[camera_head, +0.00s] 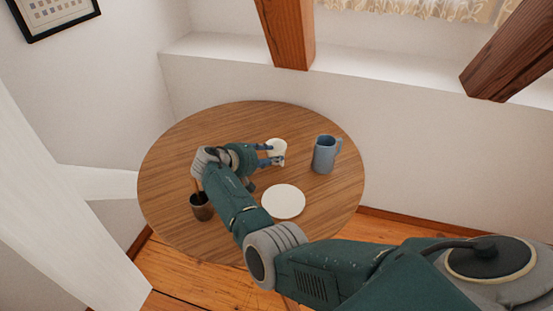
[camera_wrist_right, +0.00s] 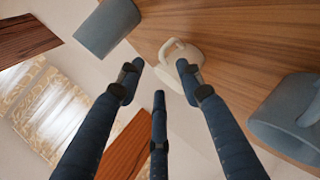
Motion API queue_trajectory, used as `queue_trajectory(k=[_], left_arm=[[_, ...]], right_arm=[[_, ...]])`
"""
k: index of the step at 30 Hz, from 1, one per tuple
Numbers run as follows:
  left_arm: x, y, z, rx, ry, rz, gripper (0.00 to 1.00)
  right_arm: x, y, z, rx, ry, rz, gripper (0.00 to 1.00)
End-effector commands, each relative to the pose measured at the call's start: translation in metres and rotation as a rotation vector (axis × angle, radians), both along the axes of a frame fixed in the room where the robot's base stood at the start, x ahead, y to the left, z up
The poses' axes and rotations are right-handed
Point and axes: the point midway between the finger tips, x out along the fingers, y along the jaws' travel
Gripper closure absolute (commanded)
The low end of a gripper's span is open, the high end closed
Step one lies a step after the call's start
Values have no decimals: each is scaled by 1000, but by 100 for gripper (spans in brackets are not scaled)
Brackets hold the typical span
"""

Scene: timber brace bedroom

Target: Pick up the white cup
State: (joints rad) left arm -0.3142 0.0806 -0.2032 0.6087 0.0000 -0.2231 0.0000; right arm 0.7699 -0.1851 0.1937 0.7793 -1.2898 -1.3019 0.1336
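The white cup (camera_head: 277,146) stands on the round wooden table (camera_head: 325,205), toward its far side. My right gripper (camera_head: 269,155) reaches in beside it from the left, its dark blue fingers apart at the cup and covering part of it. In the right wrist view, the white cup (camera_wrist_right: 180,58) with its handle shows just beyond the spread fingertips of my right gripper (camera_wrist_right: 160,75). Nothing shows between the fingers as firmly held; I cannot tell whether a fingertip touches the cup. My left gripper is not in view.
A blue mug (camera_head: 324,154) stands right of the cup. A white plate (camera_head: 284,201) lies nearer, and a dark cup (camera_head: 202,207) is at the near left. Two blue-grey vessels show in the wrist view, one at top left (camera_wrist_right: 106,28). Wooden braces (camera_head: 288,30) stand behind.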

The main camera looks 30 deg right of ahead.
Motion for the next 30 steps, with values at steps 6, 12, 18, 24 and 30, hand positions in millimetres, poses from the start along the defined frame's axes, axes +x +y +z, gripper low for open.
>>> queue_trajectory(k=[6, 12, 18, 24, 30], left_arm=[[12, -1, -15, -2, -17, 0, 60], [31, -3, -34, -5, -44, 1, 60], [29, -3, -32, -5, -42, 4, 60], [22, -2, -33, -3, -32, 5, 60], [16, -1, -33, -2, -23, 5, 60]], right_arm=[[5, -16, -13, 1, -1, 0, 64], [13, -40, -29, 1, -1, 0, 64], [14, -44, -27, 1, 0, 1, 64], [14, -44, -27, 1, 0, 1, 92], [14, -44, -28, 2, 1, 2, 100]])
